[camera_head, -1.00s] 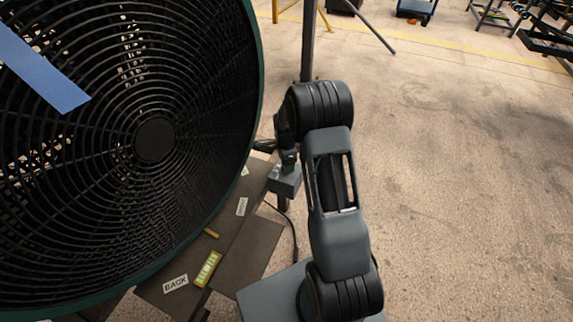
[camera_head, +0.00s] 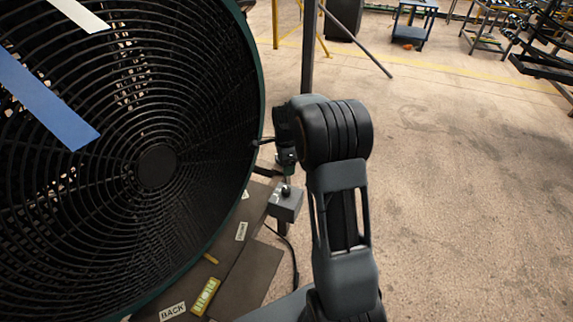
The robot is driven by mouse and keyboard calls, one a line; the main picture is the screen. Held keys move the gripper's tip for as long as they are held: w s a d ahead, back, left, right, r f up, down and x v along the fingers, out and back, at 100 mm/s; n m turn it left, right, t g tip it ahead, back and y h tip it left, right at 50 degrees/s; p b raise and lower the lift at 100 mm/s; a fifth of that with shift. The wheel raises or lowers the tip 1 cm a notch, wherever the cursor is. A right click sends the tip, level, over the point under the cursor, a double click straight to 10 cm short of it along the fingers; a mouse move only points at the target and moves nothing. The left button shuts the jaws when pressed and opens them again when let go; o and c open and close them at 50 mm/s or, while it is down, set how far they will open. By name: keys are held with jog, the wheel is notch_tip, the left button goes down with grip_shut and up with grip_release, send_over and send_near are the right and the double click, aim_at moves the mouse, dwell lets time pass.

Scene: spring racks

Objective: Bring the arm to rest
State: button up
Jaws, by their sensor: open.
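My arm rises from the bottom centre and bends at a black elbow joint. My gripper (camera_head: 264,157) is at its far end, left of the elbow, with dark fingers spread apart and pointing left. It is close in the picture to the right rim of a large fan (camera_head: 157,168); whether it touches is unclear. I see nothing between the fingers. Just below my gripper is a small grey box (camera_head: 286,206) with a black knob on top, apart from the fingers. My arm hides part of the wrist.
The fan, with a blue strip (camera_head: 45,100) on its grille, fills the left. Below it lies a dark base (camera_head: 250,280) with labels, one reading BACK. A dark post (camera_head: 308,50) stands behind my arm. The floor at right is open; carts and racks stand far back.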

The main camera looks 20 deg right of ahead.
dwell(0.3)
jog(key=s+a+r+n+t+p, duration=0.1)
jog(key=s+a+r+n+p, duration=0.3)
jog(key=s+r+n, duration=0.5)
jog(key=s+a+r+n+t+p, duration=0.2)
jog(key=s+a+r+n+p, duration=0.2)
jog(key=s+r+n, duration=0.6)
jog(key=s+a+n, duration=0.1)
jog(key=s+a, duration=0.1)
jog(key=s, duration=0.1)
jog(key=shift+a+t, duration=0.3)
jog(key=shift+a, duration=0.05)
jog(key=shift+s+r, duration=0.1)
dwell(0.3)
